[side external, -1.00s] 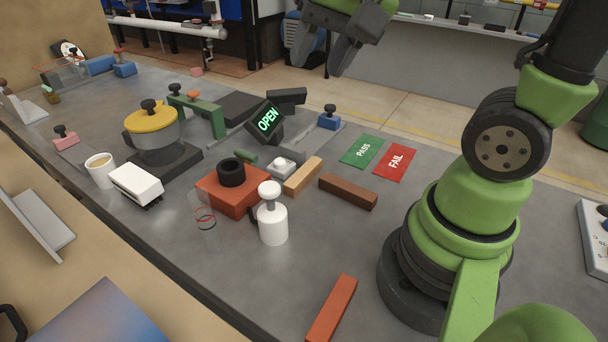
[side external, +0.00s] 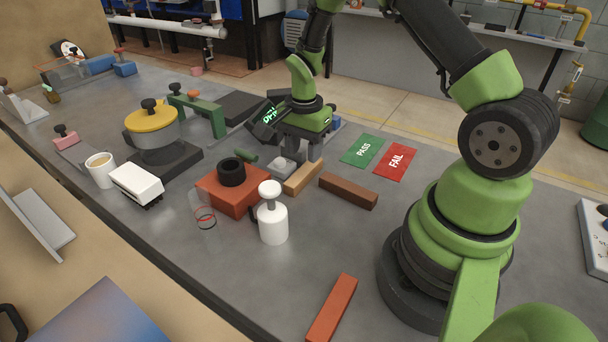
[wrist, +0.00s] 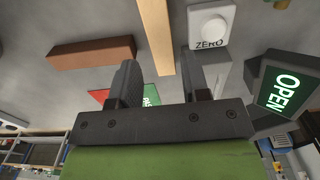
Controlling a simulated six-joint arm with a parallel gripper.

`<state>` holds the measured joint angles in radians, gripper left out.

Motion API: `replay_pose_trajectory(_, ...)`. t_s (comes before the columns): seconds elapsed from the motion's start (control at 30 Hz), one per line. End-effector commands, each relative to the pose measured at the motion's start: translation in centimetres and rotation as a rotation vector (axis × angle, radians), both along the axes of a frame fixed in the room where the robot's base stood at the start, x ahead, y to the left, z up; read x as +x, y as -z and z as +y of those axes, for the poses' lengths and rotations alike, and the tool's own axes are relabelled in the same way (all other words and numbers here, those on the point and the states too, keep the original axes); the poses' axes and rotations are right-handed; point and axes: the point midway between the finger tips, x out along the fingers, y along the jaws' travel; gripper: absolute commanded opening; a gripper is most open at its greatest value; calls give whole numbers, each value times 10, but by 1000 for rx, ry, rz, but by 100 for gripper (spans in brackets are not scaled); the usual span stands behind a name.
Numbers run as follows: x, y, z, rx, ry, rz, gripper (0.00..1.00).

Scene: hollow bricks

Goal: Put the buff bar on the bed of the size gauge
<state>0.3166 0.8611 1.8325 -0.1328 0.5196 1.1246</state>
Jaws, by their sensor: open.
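The buff bar (side external: 299,181) lies flat on the bench, with the brown bar to its right and the small grey ZERO button box (side external: 283,168) to its left. My gripper (side external: 302,160) is open and empty, pointing down at the bar's far end. In the wrist view the bar (wrist: 157,38) runs in from the top between the open fingers of my gripper (wrist: 159,62). I cannot tell whether they touch it. The lit OPEN display (wrist: 285,88), seemingly part of the size gauge, stands beyond the button box. My gripper covers much of that area in the side view, so the bed cannot be made out.
A brown bar (side external: 348,191) lies close to the right, with PASS (side external: 361,151) and FAIL (side external: 395,160) cards behind it. A red block (side external: 231,191) with a black ring and a white bottle (side external: 272,220) stand nearby. A red bar (side external: 332,308) lies at the front.

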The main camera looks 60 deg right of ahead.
Motion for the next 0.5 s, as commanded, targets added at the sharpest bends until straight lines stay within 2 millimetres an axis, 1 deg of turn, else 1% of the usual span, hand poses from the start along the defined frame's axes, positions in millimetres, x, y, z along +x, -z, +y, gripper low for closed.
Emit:
replay_pose_trajectory(0.03, 0, 5, 0, 1, 0, 2, 43)
replay_pose_trajectory(0.17, 0, 14, 0, 1, 0, 1, 43)
replay_pose_trajectory(0.4, 0, 49, 0, 2, -1, 3, 43)
replay_pose_trajectory(0.5, 0, 59, 0, 2, -1, 1, 43)
